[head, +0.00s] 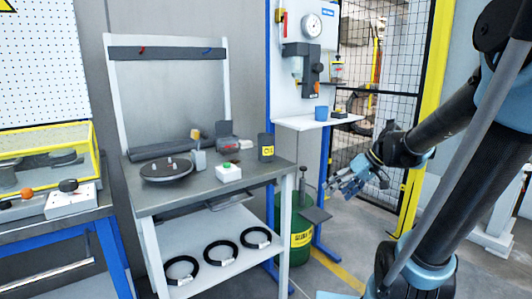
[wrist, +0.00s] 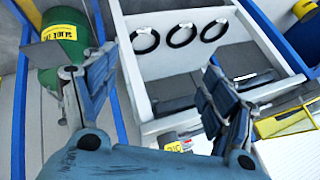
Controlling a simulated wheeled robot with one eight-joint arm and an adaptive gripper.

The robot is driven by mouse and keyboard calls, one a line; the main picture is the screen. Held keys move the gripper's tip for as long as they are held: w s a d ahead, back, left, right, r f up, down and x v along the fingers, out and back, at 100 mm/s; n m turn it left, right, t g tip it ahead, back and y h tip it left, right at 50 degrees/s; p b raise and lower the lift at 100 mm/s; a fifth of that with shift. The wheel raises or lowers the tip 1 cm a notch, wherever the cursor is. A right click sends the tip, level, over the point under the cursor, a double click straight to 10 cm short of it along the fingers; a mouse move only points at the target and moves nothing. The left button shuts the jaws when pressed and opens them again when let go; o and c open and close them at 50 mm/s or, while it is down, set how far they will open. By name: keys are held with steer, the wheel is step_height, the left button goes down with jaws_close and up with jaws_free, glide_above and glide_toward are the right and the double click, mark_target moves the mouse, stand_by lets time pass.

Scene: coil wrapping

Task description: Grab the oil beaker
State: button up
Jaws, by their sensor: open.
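A dark grey beaker (head: 266,147) with a yellow label stands upright at the right back of the grey workbench (head: 150,207); its lettering is too small to read. A blue cup (head: 321,113) stands on the small white wall shelf to its right. I cannot tell for sure which is the oil beaker. My gripper (head: 338,184) is right of the bench, below the shelf, apart from both vessels. In the wrist view, my gripper (wrist: 140,78) has its fingers spread wide with nothing between them. I cannot clearly make out either vessel in that view.
A green drum (head: 301,240) with a yellow label stands between bench and gripper, with a pump handle rising from it. The bench holds a round turntable (head: 166,170) and a button box (head: 228,172). Black rings (head: 221,252) lie on its lower shelf. A mesh fence stands behind.

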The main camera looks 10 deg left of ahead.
steer(key=w+a+r+n+g+y, duration=0.1)
steer(key=w+a+r+n+y, duration=0.2)
steer(key=w+a+n+y, duration=0.5)
steer(key=w+a+r+n+g+y, duration=0.25)
steer(key=w+a+n, duration=0.2)
steer(key=w, duration=0.75)
glide_toward(266, 151)
steer(key=shift+m+t, duration=0.35)
steer(key=a, duration=0.1)
steer(key=w+a+f, duration=0.1)
steer(key=a, duration=0.1)
steer(key=w+a, duration=0.1)
steer(key=a, duration=0.1)
steer(key=shift+a+f, duration=0.15)
steer(key=shift+a, duration=2.75)
steer(key=shift+c, duration=0.4)
steer(key=c, duration=1.3)
